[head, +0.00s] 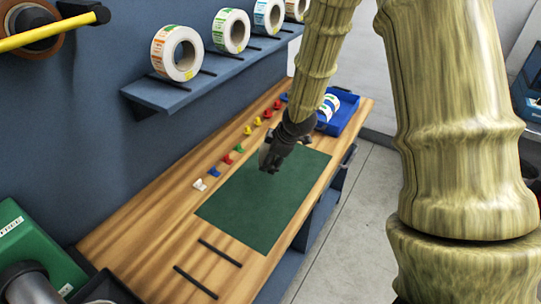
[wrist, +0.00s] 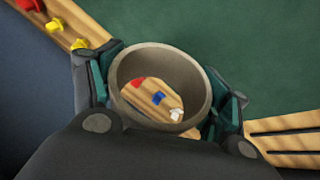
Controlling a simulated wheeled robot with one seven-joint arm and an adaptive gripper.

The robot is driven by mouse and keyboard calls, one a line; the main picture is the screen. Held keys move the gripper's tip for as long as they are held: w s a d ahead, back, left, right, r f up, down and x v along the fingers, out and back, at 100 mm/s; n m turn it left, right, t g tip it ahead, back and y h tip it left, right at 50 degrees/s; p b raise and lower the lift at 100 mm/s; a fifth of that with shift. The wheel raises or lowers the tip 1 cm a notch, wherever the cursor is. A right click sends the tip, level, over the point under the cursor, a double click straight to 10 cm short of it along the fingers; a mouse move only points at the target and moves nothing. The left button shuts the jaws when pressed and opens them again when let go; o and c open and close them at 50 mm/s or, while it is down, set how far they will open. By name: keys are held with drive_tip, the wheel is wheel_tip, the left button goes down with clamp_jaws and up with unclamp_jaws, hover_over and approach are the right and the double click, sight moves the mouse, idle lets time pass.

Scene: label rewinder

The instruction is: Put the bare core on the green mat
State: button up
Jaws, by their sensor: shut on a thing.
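The bare core (wrist: 163,55) is a grey-brown open ring, held between the two fingers of my gripper (wrist: 160,92) in the wrist view. I look through its hole onto wood with small red, blue and white pieces. The green mat (head: 258,212) lies flat and empty on the wooden bench in the head view. My gripper (head: 272,158) appears there over the mat's far left part; the core is mostly hidden or too small to make out. In the wrist view the mat (wrist: 250,45) fills the upper right, beyond the core.
Several coloured clips (head: 227,160) line the bench left of the mat. A blue tray (head: 347,113) with label rolls stands at the far end. Label rolls (head: 176,53) sit on the wall shelf (head: 190,92). Two black rods (head: 220,252) lie on the near bench.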

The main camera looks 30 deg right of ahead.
drive_tip(key=shift+f+b, duration=2.8)
drive_tip(key=shift+f, duration=0.25)
drive_tip(key=shift+f+b, duration=0.75)
drive_tip(key=shift+f, duration=0.45)
drive_tip(key=shift+s, duration=0.1)
drive_tip(key=o, duration=1.2)
drive_tip(key=shift+f, duration=0.1)
drive_tip(key=shift+c, duration=0.2)
drive_tip(key=v, duration=1.2)
